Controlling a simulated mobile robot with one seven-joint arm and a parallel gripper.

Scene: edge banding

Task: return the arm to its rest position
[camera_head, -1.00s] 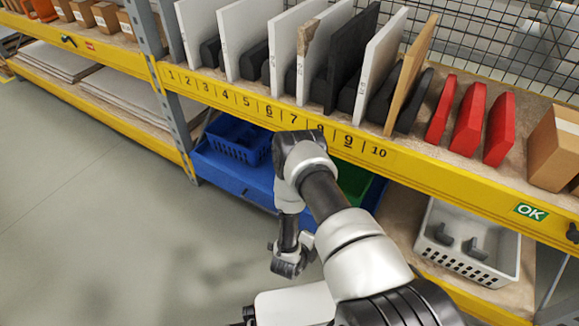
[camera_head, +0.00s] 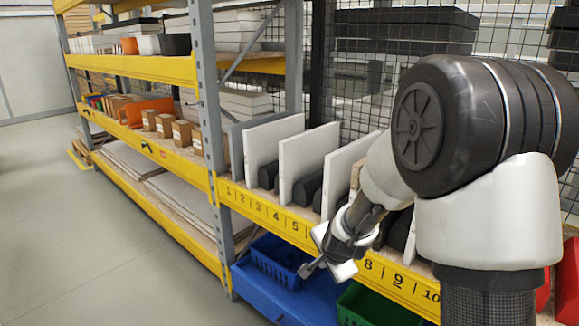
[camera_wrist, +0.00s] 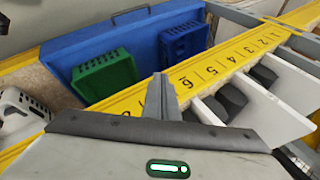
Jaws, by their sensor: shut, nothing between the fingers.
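My arm is raised and folded at the right of the head view, large and close to the camera. My gripper (camera_head: 310,268) hangs at its lower left, in front of the numbered yellow shelf edge (camera_head: 265,212). In the wrist view my gripper (camera_wrist: 160,85) shows its fingers together, with nothing seen between them. The wrist view looks down past the fingers at the shelf edge and the blue tray (camera_wrist: 75,50) below it.
White panels (camera_head: 268,140) stand upright in slots on the shelf, partly hidden by my arm. A blue basket (camera_head: 278,262) and a green basket (camera_head: 370,308) are below. A grey upright post (camera_head: 207,90) stands left of the slots. The floor (camera_head: 70,240) at left is clear.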

